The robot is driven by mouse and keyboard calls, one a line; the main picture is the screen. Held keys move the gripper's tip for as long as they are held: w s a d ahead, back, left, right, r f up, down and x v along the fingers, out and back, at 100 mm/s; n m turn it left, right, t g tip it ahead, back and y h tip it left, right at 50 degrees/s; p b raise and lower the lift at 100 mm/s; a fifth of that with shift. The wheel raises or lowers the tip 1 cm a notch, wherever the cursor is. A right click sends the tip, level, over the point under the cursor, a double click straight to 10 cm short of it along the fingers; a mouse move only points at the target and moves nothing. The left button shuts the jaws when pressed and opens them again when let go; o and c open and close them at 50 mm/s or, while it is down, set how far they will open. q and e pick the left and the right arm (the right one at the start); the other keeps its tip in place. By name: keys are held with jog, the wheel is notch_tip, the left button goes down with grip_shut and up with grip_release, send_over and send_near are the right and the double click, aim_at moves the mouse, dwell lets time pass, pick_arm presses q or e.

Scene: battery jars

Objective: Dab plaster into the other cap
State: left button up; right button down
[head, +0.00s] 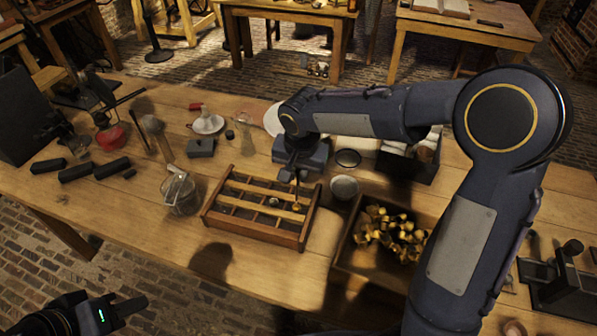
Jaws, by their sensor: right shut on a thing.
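A wooden rack (253,232) with several compartments stands in the middle of the table. Small round pieces, possibly the caps, show at its middle (274,201) and toward its right side (297,207); they are too small to tell for sure. My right gripper (297,172) is above the rack's back right part, pointing down. It is shut on a thin, dark tool (297,190), whose lower end is at or just above the right round piece; contact is unclear. A small bowl (344,187) with pale content stands right of the rack. My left gripper (122,309) is low at the left, away from the table items; its opening is unclear.
A wooden crate (338,262) of brass-coloured pieces lies right of the rack, partly behind my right arm. A glass jar (181,195) stands left of the rack. Dark blocks (77,171) lie further left. The table front, left of the rack, is clear.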

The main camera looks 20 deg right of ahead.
aim_at(298, 180)
jog(key=shift+f+b, duration=1.4)
jog(key=shift+f, duration=0.15)
dwell(1.0)
jog(key=shift+r, duration=0.15)
dwell(0.7)
jog(key=shift+r+p, duration=2.6)
jog(key=shift+r, duration=1.15)
jog(key=shift+f, duration=0.1)
